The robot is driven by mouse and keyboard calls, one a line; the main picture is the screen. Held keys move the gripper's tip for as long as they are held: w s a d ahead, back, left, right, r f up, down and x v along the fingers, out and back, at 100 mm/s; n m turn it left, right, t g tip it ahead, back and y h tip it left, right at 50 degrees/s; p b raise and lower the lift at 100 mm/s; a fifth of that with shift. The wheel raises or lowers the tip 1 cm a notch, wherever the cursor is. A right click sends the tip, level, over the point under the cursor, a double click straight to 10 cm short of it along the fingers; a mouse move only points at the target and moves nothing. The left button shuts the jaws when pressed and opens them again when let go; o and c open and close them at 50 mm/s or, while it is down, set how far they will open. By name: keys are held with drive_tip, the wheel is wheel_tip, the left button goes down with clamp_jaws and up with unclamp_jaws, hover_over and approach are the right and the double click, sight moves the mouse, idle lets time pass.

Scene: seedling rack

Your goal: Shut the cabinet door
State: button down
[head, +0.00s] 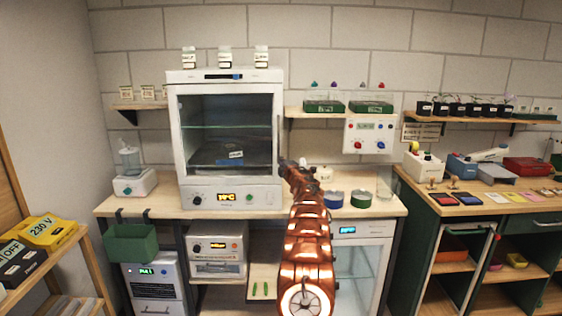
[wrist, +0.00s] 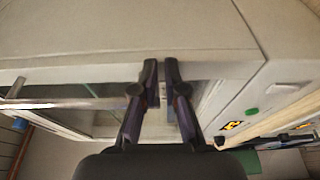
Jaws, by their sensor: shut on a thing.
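The white cabinet (head: 232,198) stands on the wooden bench. Its glass door (head: 225,120) covers the front and lies at or close to the body; I cannot tell if a small gap is left. The door handle (head: 279,135) is a thin upright bar at the right edge, and it shows as a metal bar in the wrist view (wrist: 60,103). My gripper (head: 286,166) is at the handle's lower end. In the wrist view its fingers (wrist: 161,65) are nearly together, with the bar running in at them. The exact contact is hidden behind the fingers.
Green and blue round tins (head: 361,199) and a clear glass (head: 384,183) stand on the bench right of my arm. A glass-fronted unit (head: 366,240) is under the bench.

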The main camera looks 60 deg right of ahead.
drive_tip(key=shift+s+d+r, duration=0.1)
drive_tip(key=shift+s+r, duration=0.05)
drive_tip(key=shift+r, duration=0.1)
